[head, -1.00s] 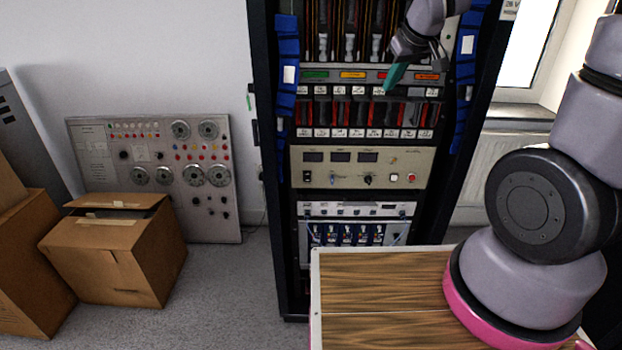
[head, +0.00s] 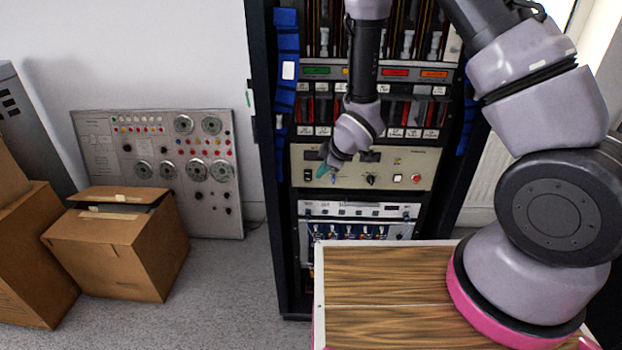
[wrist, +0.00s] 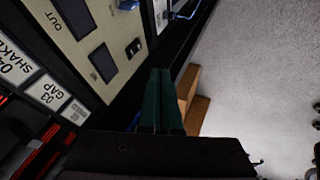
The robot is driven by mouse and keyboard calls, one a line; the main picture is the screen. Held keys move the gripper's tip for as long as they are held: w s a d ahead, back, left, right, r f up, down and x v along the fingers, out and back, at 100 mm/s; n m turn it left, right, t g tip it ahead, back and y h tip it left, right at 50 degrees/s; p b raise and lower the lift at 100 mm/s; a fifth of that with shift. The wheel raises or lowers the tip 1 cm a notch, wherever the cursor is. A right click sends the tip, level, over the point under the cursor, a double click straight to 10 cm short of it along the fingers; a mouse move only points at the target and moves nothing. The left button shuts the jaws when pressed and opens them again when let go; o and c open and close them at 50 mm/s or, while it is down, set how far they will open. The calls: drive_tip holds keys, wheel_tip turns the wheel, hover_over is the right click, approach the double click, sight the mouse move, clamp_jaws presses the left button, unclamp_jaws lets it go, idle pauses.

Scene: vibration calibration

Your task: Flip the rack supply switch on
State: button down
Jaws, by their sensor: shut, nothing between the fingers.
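The beige supply panel (head: 425,165) sits mid-height in the dark rack, with dark displays, a knob, and white and red buttons. A small black rocker switch (head: 307,175) is at its lower left; it also shows in the wrist view (wrist: 133,48). I cannot tell which way the rocker is set. My gripper (head: 322,171) is shut and empty, its green fingers in front of the panel's left part, just right of the switch. In the wrist view the closed fingertips (wrist: 161,72) are apart from the switch in the picture. My wrist hides part of the displays.
A wooden-topped surface (head: 375,290) stands in front of the rack's lower part. Blue cable bundles (head: 287,70) hang at the rack's sides. Cardboard boxes (head: 120,250) and a grey instrument panel (head: 100,150) stand to the left, with open floor between them and the rack.

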sight(310, 178)
drive_tip(key=shift+a+f, duration=0.1)
drive_tip(key=shift+f, duration=0.1)
drive_tip(key=x, duration=0.3)
drive_tip(key=w+x, duration=0.1)
drive_tip(key=x, duration=0.3)
drive_tip(key=w+r+x, duration=0.1)
drive_tip(key=x, duration=0.3)
drive_tip(key=shift+w+d+f, duration=0.15)
drive_tip(key=shift+w+d, duration=0.15)
drive_tip(key=shift+d, duration=0.05)
drive_tip(key=shift+w, duration=0.5)
drive_tip(key=shift+w+f, duration=0.2)
drive_tip(key=shift+w, duration=0.05)
drive_tip(key=shift+r, duration=0.1)
